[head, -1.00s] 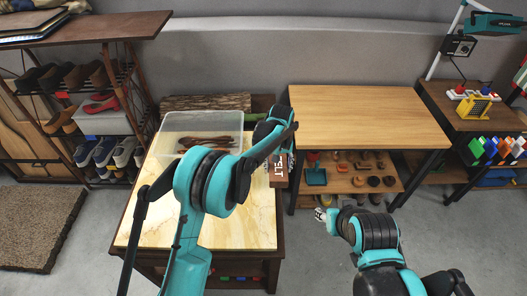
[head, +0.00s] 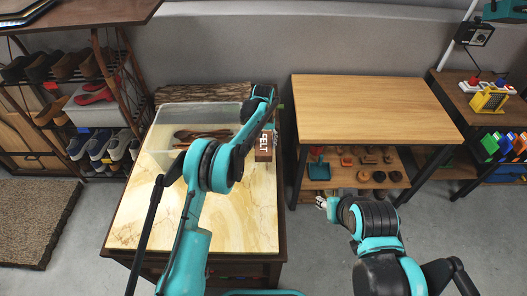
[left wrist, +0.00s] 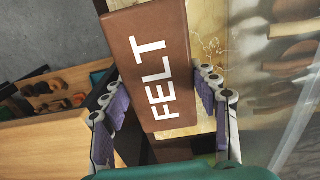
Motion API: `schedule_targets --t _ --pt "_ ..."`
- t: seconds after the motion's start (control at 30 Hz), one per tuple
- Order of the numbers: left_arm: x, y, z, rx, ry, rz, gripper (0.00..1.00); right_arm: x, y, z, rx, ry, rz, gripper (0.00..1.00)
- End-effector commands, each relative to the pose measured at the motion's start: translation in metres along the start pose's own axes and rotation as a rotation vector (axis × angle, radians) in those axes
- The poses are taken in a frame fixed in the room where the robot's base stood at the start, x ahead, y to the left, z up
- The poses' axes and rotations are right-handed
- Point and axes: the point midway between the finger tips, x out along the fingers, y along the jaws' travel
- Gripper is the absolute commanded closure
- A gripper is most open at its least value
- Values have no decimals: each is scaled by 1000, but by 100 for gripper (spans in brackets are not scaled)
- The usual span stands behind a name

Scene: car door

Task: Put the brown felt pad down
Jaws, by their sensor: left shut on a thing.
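The brown felt pad (head: 263,146), a brown block with white FELT lettering, is over the right rear part of the marble-topped table (head: 240,215), just right of the clear box. I cannot tell whether it touches the tabletop. In the left wrist view the pad (left wrist: 152,62) lies between the two purple-padded fingers of my left gripper (left wrist: 160,90), which is shut on it. In the head view my left arm partly hides this gripper. My right gripper (head: 327,204) hangs low before the wooden workbench, small in view; its jaw opening is unclear.
A clear plastic box (head: 160,150) with brown items stands at the table's rear left. The table's front is clear. The wooden workbench (head: 370,110) to the right has a bare top and tools on its lower shelf. A shoe rack (head: 70,110) stands left.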

Motion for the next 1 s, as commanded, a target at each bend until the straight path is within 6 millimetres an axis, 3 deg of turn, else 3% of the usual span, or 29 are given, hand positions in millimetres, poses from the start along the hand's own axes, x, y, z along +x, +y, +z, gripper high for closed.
schedule_targets --t 0.3,0.7,0.73,0.77,0.8,1.0 --pt "40 0 0 0 0 0 72 16 0 11 0 0 0 60" --pt "44 0 0 0 0 0 72 17 0 12 0 0 0 60" --pt "43 0 0 0 0 0 33 16 0 12 0 0 0 60" --pt "43 0 0 0 0 0 25 16 0 11 0 0 0 60" --pt "43 0 0 0 0 0 20 16 0 11 0 0 0 60" --pt "43 0 0 0 0 0 20 16 0 11 0 0 0 60"
